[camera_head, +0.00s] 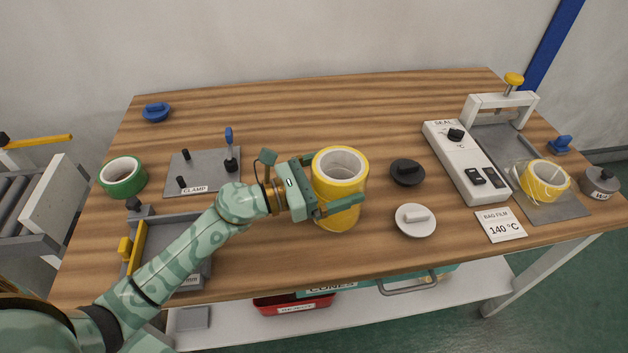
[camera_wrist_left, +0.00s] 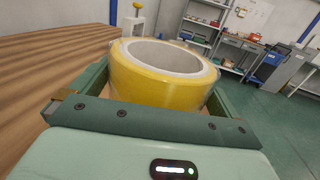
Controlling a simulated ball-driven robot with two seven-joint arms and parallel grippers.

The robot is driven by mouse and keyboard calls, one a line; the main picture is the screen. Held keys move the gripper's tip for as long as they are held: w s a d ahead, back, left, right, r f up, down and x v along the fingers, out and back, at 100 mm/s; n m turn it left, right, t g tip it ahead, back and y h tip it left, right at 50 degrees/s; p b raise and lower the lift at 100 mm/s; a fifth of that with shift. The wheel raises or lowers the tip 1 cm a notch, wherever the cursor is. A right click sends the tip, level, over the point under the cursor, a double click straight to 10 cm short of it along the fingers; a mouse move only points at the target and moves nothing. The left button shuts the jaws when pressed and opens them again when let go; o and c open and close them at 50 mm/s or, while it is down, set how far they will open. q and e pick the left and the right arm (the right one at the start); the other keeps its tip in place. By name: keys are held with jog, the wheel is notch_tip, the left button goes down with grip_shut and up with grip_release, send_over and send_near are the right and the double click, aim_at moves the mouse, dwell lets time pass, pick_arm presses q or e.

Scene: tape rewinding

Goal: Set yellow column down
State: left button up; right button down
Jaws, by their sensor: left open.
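The yellow column (camera_head: 338,178), a tall stack of yellow tape with a pale hollow core, stands upright on the wooden table (camera_head: 290,120) near the middle. My left gripper (camera_head: 338,203) is open, with its fingers on either side of the column's lower part. In the left wrist view the yellow column (camera_wrist_left: 165,75) sits between the two fingers of my left gripper (camera_wrist_left: 155,95), its round opening facing up. I cannot tell whether either finger touches it. The right gripper is not in view.
A black knobbed disc (camera_head: 407,172) and a white one (camera_head: 415,220) lie right of the column. A clamp plate (camera_head: 203,175) and green roll (camera_head: 123,177) are at left. The sealer (camera_head: 462,165) and a bagged yellow roll (camera_head: 545,180) are at right. Table behind the column is clear.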

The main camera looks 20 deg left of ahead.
pick_arm(q)
jog(key=v, duration=1.1)
jog(key=shift+s+a+b, duration=0.25)
jog(key=shift+b, duration=0.1)
